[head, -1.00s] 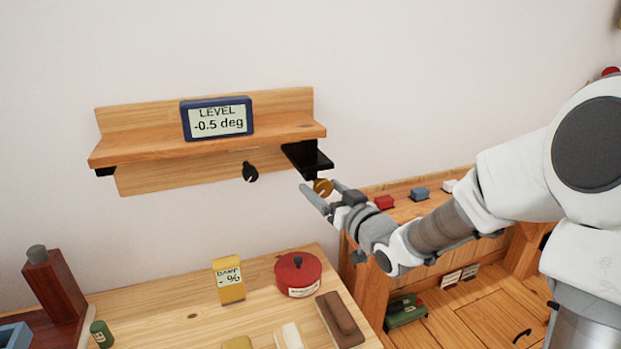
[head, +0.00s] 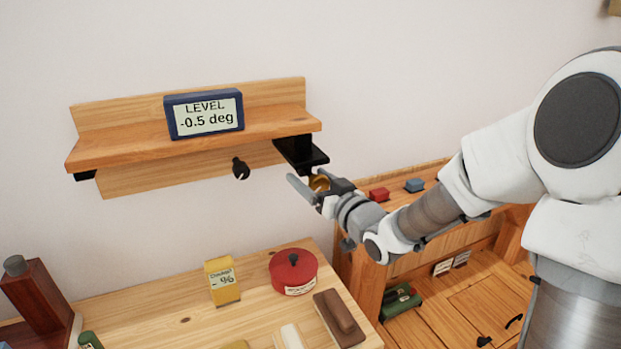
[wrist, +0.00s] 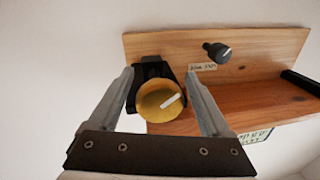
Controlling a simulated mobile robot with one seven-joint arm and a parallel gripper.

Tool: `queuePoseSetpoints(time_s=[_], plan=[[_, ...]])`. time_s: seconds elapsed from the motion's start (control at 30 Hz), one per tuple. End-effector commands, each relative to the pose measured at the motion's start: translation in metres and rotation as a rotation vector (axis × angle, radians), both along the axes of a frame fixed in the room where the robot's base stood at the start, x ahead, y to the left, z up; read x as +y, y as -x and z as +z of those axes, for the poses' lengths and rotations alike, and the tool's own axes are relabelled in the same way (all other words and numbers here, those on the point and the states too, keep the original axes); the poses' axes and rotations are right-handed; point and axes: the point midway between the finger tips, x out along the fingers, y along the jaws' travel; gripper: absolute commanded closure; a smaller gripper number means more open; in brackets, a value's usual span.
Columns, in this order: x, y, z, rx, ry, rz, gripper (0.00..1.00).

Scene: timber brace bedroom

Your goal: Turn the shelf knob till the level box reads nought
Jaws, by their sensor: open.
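The level box (head: 204,114), blue with a pale screen, stands on the wooden shelf (head: 190,138) and reads -0.5 deg in the head view. A gold knob (wrist: 161,101) with a white mark sits at the black bracket (head: 300,153) under the shelf's right end. A smaller black knob (head: 241,168) is on the shelf's lower board and also shows in the wrist view (wrist: 217,52). My gripper (wrist: 160,73) is open, with the gold knob between its fingers in the wrist view. I see gaps on both sides and no clear contact. In the head view the gripper partly hides the knob (head: 318,182).
Below is a wooden table (head: 180,315) with a yellow box (head: 222,281), a red lidded pot (head: 293,271) and a brown block (head: 339,318). A wooden cabinet (head: 365,250) stands right, under my arm. The wall around the shelf is bare.

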Motion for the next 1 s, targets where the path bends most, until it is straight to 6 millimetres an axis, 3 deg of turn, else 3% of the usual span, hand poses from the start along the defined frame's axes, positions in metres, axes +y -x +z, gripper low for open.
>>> queuePoseSetpoints(time_s=[0.03, 0.4, 0.5, 1.0], plan=[[0.0, 0.0, 0.0001, 0.0, 0.0, 0.0, 0.19], [0.0002, 0.0, 0.0001, 0.0, 0.0, 0.001, 0.86], [0.0004, 0.0, 0.0002, 0.0, 0.0, 0.001, 1.0], [0.0013, 0.0001, -0.0032, -0.065, 0.147, 0.003, 1.0]])
